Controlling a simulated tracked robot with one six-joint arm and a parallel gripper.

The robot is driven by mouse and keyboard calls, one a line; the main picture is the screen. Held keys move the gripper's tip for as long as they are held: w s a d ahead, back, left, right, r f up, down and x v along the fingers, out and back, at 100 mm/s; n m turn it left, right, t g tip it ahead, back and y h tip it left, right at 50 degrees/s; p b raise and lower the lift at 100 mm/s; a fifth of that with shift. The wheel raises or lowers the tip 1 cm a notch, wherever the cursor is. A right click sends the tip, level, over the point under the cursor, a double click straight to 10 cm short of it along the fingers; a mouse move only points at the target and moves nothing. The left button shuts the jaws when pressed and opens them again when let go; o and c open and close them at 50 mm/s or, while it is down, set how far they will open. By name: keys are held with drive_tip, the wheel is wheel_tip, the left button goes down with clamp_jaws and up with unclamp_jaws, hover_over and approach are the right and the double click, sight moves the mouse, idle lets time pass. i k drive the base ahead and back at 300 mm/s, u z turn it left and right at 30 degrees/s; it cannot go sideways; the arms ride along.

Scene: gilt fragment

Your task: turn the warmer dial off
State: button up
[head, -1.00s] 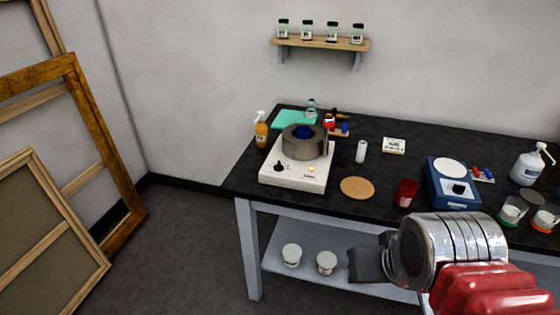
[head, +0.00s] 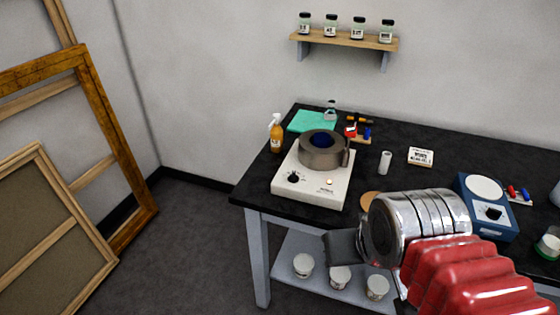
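The warmer (head: 311,189) is a cream-coloured box with a dark grey round pot (head: 325,150) on top, standing at the left end of the black bench. I cannot read the dial's setting. My gripper (head: 341,247) is at the end of my silver and red arm, in front of the bench edge, below and right of the warmer and apart from it. Its fingers show only as a dark block, so its opening is unclear.
A spray bottle (head: 276,134) and a teal cloth (head: 312,121) are beside and behind the warmer. A blue device (head: 487,207) with its own dial stands to the right. A cork disc (head: 369,199) is partly hidden by my arm. White tubs (head: 303,265) sit on the lower shelf.

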sight(293, 178)
drive_tip(key=u, duration=0.6)
drive_tip(key=i, duration=1.05)
drive_tip(key=u, duration=0.3)
